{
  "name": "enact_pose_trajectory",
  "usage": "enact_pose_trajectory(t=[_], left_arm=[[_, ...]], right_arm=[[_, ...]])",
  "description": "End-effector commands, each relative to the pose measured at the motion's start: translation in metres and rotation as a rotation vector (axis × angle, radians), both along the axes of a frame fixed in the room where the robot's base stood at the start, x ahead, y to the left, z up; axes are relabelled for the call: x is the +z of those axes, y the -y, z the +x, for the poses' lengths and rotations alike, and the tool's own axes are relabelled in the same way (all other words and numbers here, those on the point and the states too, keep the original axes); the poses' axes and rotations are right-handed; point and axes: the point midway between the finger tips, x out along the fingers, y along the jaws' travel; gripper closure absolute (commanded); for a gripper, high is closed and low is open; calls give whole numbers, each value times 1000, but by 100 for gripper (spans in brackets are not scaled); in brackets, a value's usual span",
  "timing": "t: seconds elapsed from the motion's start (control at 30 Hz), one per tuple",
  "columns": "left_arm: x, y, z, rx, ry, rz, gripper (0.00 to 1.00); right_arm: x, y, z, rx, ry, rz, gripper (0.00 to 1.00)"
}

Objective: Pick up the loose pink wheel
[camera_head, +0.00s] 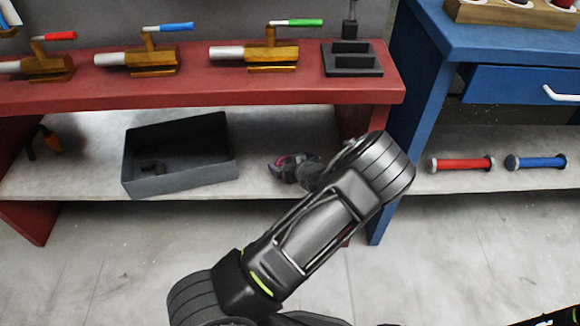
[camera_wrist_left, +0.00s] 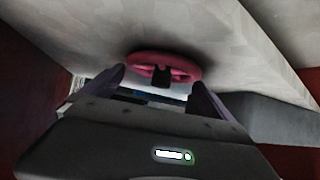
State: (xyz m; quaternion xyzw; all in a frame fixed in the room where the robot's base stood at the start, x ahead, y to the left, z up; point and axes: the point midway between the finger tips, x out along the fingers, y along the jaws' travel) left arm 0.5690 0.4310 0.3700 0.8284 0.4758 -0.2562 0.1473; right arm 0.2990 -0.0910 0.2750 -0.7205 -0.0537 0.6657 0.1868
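The pink wheel (camera_wrist_left: 148,58) lies just ahead of my left fingertips in the left wrist view, close to the pale shelf surface. It has a round rim and a dark hub. In the head view only a small pink bit of it (camera_head: 281,160) shows beside my left gripper (camera_head: 292,170). My left gripper also shows in the wrist view (camera_wrist_left: 160,80); its two fingers are spread apart on either side of the wheel's near edge. Whether a finger touches the rim I cannot tell. My right gripper is not in view.
A dark grey open bin (camera_head: 180,182) stands on the lower shelf (camera_head: 70,180), left of my gripper.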

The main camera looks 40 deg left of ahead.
Motion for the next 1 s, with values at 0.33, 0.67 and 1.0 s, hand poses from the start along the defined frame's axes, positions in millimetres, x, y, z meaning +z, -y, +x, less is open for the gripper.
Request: enact_pose_trajectory(t=[0.33, 0.67, 1.0], left_arm=[[0, 0, 0, 0, 0, 0, 32], [0, 0, 0, 0, 0, 0, 59], [7, 0, 0, 1, 1, 0, 60]], right_arm=[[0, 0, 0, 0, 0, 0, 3], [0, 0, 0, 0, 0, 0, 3], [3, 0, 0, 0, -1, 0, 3]])
